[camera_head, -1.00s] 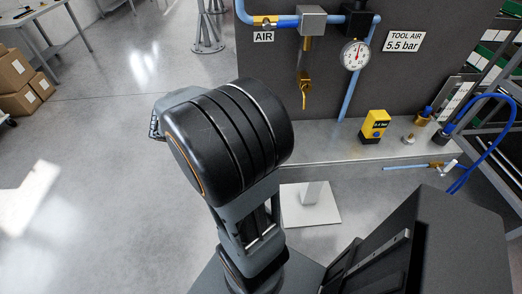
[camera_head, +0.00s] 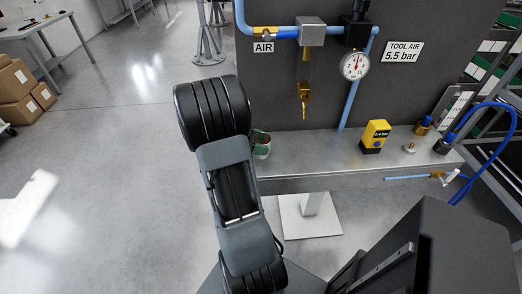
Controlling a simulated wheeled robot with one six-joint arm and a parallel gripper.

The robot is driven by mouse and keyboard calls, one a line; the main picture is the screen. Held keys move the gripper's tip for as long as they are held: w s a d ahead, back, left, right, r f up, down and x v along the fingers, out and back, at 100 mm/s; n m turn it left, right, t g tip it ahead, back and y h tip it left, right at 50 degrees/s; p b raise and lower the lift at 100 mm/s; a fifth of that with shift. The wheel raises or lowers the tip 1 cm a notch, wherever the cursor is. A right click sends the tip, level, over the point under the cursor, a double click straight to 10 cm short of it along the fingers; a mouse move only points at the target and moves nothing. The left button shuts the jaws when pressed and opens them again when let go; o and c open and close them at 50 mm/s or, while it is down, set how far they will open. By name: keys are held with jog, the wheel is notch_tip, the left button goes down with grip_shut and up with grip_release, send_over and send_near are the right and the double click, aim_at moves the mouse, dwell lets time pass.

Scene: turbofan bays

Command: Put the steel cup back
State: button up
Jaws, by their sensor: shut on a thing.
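I cannot make out a steel cup for sure in the head view. My gripper is not in view; my own arm rises through the middle left of the picture and may hide it. A small pale and green cup-like container (camera_head: 261,145) with a dark inside stands at the left end of the bench shelf (camera_head: 312,160). My arm is close to its left side in the picture and may cover part of it.
A pressure gauge (camera_head: 355,66) and hanging brass valve (camera_head: 304,98) are on the panel. Cardboard boxes (camera_head: 20,90) stand far left; floor between is clear.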

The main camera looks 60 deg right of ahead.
jog(key=shift+d+f, duration=0.3)
jog(key=shift+f, duration=1.5)
jog(key=shift+f, duration=0.2)
jog(key=o, duration=1)
jog(key=shift+o, duration=0.2)
jog(key=shift+r, duration=0.1)
